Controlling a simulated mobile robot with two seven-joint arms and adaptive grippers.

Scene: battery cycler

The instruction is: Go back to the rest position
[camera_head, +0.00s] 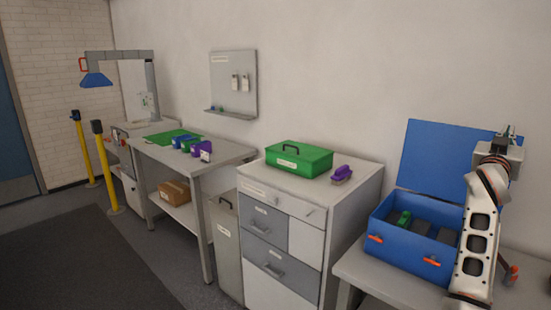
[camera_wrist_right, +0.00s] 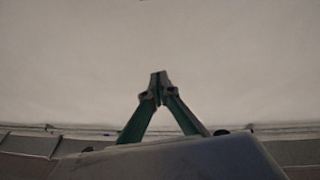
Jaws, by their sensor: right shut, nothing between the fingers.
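My right gripper (camera_head: 507,136) is raised in front of the pale wall at the right of the head view, above the blue case and beside its open lid. In the right wrist view the fingers (camera_wrist_right: 159,86) meet at their tips with nothing between them, and only blank wall lies beyond. My right arm rises from the lower right and hides part of the case. My left gripper does not show in either view.
The open blue case (camera_head: 385,234) stands on a grey table (camera_head: 358,269), with a green item (camera_head: 404,218) inside. A green toolbox (camera_head: 299,159) and a purple object (camera_head: 341,174) sit on the drawer cabinet (camera_head: 258,185). The dark floor mat (camera_head: 85,262) at left is clear.

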